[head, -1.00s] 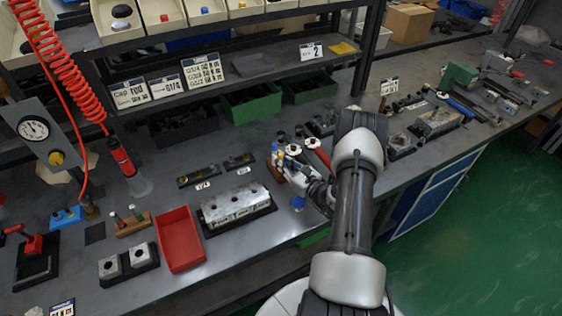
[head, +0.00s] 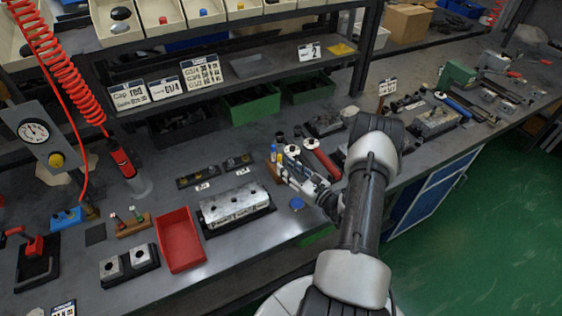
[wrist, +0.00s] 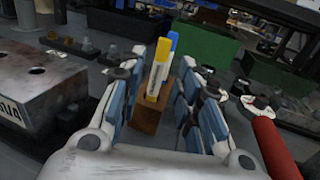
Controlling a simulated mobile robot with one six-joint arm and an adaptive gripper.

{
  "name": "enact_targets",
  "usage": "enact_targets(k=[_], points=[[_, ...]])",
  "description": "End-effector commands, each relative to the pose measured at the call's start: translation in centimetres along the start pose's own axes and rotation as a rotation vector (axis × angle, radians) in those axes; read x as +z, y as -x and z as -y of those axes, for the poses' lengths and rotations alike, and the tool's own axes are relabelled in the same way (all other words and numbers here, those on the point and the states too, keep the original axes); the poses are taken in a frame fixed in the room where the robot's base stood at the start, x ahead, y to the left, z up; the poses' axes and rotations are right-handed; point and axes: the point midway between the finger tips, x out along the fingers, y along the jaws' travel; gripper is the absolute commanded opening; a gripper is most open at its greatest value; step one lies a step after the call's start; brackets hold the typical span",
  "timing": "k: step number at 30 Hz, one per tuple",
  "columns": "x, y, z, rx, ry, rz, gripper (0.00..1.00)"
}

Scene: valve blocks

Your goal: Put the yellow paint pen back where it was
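The yellow paint pen (wrist: 159,70) stands upright in a small brown wooden block (wrist: 146,120) in the wrist view, with a blue-capped pen (wrist: 173,40) just behind it. In the head view, the yellow pen (head: 273,156) and the block (head: 272,173) show at the tip of my arm. My gripper (wrist: 162,58) is open, its blue-padded fingers well apart to the left and right of the pen in the picture. Gaps show between the pen and both fingers. In the head view, my gripper (head: 284,163) partly hides the block.
A metal valve block (head: 235,203) lies to the left, with a red tray (head: 180,240) beyond it. A red-handled tool (wrist: 275,145) lies close right of my gripper. Green bins (head: 252,104) stand behind under the shelf.

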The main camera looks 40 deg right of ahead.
Motion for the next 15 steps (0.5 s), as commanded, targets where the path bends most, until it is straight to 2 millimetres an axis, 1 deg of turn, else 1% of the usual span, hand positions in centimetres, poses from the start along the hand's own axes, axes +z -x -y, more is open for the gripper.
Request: enact_targets(k=[1, 3, 6, 9, 12, 14, 15], points=[[0.1, 1.4, 0.1, -0.006, -0.004, -0.002, 0.31], [0.1, 2.9, 0.1, -0.006, -0.003, -0.001, 0.31], [0.1, 4.8, 0.1, -0.005, -0.002, 0.001, 0.31], [0.1, 6.2, 0.1, -0.003, -0.002, 0.0, 0.31], [0.1, 7.1, 0.0, -0.001, -0.001, 0.001, 0.31], [0.4, 7.2, -0.2, 0.011, 0.005, 0.002, 0.31], [0.9, 6.9, -0.5, 0.032, 0.015, 0.003, 0.31]])
